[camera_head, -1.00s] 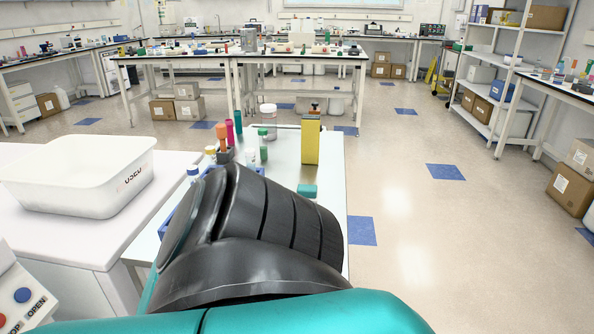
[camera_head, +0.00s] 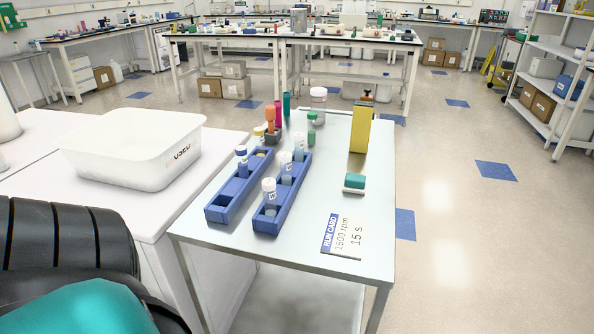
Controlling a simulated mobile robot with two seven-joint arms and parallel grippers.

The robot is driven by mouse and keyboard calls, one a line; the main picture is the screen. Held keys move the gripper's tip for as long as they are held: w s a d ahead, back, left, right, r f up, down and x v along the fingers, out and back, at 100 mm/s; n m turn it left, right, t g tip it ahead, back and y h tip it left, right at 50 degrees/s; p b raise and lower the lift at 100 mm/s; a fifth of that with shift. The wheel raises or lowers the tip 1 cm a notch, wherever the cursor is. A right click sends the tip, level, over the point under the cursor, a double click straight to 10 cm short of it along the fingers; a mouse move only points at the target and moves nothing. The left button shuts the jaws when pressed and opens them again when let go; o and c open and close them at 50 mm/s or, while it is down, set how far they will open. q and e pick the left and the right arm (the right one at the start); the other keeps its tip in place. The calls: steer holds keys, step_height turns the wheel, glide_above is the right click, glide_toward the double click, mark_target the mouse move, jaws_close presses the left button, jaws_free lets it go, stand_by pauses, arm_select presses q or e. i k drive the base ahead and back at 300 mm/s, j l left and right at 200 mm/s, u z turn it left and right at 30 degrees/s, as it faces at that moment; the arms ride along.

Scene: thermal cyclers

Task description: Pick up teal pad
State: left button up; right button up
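The teal pad (camera_head: 355,181) is a small block with a teal top and a pale lower part. It lies on the right side of the small white-topped table (camera_head: 305,238), in front of a tall yellow block (camera_head: 361,130) and behind a run card (camera_head: 344,236). Nothing touches the pad. One of my arms, black and teal, fills the lower left corner, well away from the pad. Neither gripper's fingers show in this view.
Two blue racks (camera_head: 234,187) (camera_head: 283,192) with capped tubes stand left of the pad. Several coloured tubes and a clear jar (camera_head: 318,101) stand behind. A white bin (camera_head: 137,148) sits on the left bench. Floor right of the table is free.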

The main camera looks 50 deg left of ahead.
mark_target(354, 183)
steer(key=u, duration=2.95)
steer(key=z, duration=1.8)
steer(key=l+u, duration=0.15)
steer(key=l, duration=0.65)
